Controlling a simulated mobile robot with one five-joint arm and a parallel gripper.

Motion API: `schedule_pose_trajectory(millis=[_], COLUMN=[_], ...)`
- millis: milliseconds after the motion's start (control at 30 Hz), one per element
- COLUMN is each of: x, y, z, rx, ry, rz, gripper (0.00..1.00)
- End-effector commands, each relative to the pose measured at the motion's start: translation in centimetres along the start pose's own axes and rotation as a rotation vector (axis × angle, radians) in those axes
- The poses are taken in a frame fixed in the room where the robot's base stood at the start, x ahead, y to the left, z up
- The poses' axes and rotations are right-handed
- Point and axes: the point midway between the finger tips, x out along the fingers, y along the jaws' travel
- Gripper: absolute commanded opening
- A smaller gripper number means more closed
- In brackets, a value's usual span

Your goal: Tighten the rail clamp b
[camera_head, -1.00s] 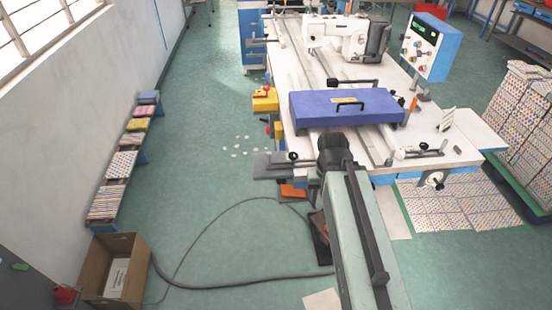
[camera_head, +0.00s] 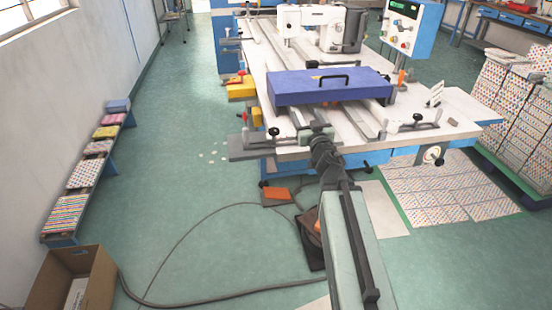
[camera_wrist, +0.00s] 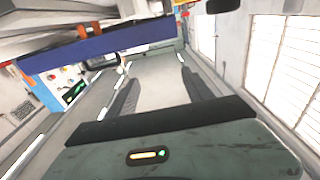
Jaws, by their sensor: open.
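The sewing machine table (camera_head: 455,118) has small black-knobbed clamps along its near edge. One clamp (camera_head: 274,133) is at the left corner and another (camera_head: 418,119) is at the right; I cannot tell which one is rail clamp b. My gripper (camera_head: 315,129) is at the table's near edge, between these two and closer to the left one. In the wrist view my gripper (camera_wrist: 157,72) has its two dark fingers spread, with nothing between them. No clamp shows clearly there.
A blue cover with a handle (camera_head: 300,90) lies across the rails just beyond my gripper; it also shows in the wrist view (camera_wrist: 95,45). The white sewing head (camera_head: 328,28) and control box (camera_head: 402,28) stand farther back. A cable (camera_head: 190,225) lies on the floor at left.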

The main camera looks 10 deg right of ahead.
Motion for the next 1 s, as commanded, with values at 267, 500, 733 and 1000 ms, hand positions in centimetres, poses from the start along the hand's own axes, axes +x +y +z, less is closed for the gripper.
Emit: schedule_pose_trajectory(millis=[267,500,733,1000], x=[-2.9,-2.5,0.8,4.2], y=[-6.8,-7.2,-8.5,-10.0], z=[7.2,7.0,7.2,7.5], rx=[0.020,0.022,0.021,0.021], ry=[-0.058,-0.067,-0.066,-0.065], rz=[-0.396,-0.412,-0.412,-0.410], gripper=[0.60,0.60,0.60,0.60])
